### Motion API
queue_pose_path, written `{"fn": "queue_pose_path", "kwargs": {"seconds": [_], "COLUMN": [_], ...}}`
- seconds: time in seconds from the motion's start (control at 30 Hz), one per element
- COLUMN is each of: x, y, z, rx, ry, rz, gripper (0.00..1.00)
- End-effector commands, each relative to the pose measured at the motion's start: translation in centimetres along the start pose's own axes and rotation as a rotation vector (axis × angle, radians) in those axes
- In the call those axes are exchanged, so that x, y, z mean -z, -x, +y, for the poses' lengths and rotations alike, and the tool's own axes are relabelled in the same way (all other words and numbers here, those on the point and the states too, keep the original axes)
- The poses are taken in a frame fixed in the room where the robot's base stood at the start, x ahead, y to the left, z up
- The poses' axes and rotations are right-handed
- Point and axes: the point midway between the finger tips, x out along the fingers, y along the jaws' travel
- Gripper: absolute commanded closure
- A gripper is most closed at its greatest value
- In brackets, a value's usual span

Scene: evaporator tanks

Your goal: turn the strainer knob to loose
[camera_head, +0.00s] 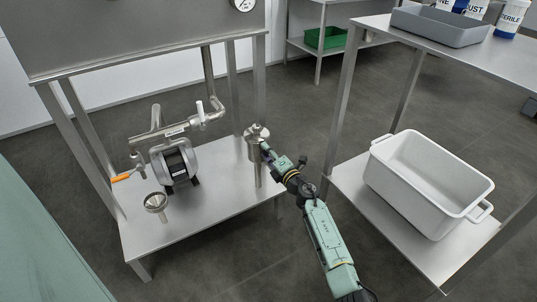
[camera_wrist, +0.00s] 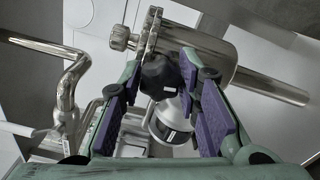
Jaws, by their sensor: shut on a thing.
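The strainer (camera_head: 256,160) is an upright metal cylinder at the right end of the steel stand's lower shelf. In the wrist view the strainer (camera_wrist: 215,50) lies across the top, with a clamp band around its end. A black knob (camera_wrist: 162,76) sits beside this band, between my fingertips. My gripper (camera_head: 267,150) reaches the strainer's top from the right. In the wrist view my gripper (camera_wrist: 163,78) is shut on the black knob, with a purple-padded finger on either side. A knurled metal knob (camera_wrist: 120,38) sticks out at the band's other end. The knob's tightness cannot be told.
A pump (camera_head: 175,165) with pipework stands left of the strainer on the lower shelf (camera_head: 215,198). An orange-handled valve (camera_head: 123,177) and a small round metal fitting (camera_head: 155,202) are farther left. A white bin (camera_head: 430,180) is on the right rack. Dark floor lies between stand and rack.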

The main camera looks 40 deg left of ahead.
Motion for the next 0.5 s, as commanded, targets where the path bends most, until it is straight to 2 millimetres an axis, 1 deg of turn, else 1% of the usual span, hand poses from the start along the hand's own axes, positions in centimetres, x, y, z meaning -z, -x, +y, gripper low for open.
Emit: {"fn": "queue_pose_path", "kwargs": {"seconds": [0.03, 0.5], "x": [0.17, 0.22], "y": [-0.02, -0.03], "z": [-0.22, -0.21], "rx": [0.0, -0.001], "ry": [0.045, 0.491], "rz": [0.002, 0.002], "gripper": [0.98, 0.98]}}
